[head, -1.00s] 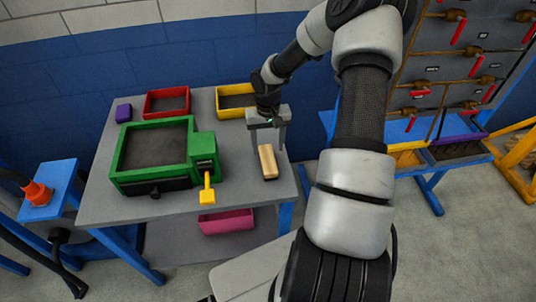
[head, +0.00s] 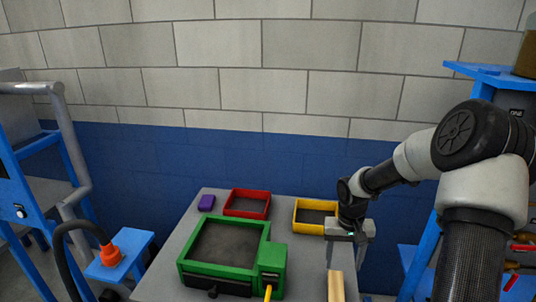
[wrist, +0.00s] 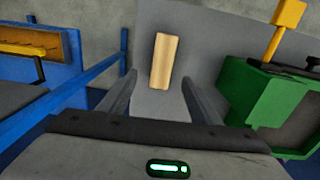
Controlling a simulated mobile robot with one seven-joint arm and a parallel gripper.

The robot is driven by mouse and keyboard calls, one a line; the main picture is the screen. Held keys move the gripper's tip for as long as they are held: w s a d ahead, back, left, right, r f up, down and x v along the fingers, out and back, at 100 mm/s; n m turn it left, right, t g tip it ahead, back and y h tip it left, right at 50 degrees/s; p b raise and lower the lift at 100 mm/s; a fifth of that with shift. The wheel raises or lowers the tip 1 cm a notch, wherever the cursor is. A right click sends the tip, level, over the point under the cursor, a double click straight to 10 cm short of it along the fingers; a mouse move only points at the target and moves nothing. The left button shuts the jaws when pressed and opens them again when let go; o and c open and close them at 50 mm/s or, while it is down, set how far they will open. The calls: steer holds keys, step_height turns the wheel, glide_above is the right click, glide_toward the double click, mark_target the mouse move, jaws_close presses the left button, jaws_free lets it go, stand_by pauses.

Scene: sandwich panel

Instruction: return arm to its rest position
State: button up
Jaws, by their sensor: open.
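My gripper (head: 346,264) points down over the right part of the grey table (head: 160,277), behind a light wooden block (head: 336,287). In the wrist view the open fingers of my gripper (wrist: 158,98) are apart with nothing between them. The wooden block (wrist: 164,61) lies on the table beyond the fingertips and looks clear of them. In the head view the block's near end is cut off by the picture's lower edge.
A green press-like box (head: 183,272) with a yellow lever (head: 268,292) stands left of my gripper. A red tray (head: 229,209), a yellow tray (head: 297,222) and a purple block (head: 206,203) sit at the back. A blue rack (head: 424,250) stands at the right.

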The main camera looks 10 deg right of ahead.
steer(key=s+a+r+n+t+h+b, duration=0.15)
steer(key=s+r, duration=0.35)
steer(key=r, duration=0.6)
steer(key=s+a+r+n+t+h+b, duration=0.15)
steer(key=s+r, duration=0.35)
steer(key=r, duration=0.6)
steer(key=s+a+r+t+y+p, duration=0.2)
steer(key=s+a+r, duration=0.4)
steer(key=s+a, duration=0.5)
steer(key=shift+s+r+y+p, duration=0.35)
steer(key=shift+s+y+p, duration=0.15)
steer(key=shift+y+p, duration=0.1)
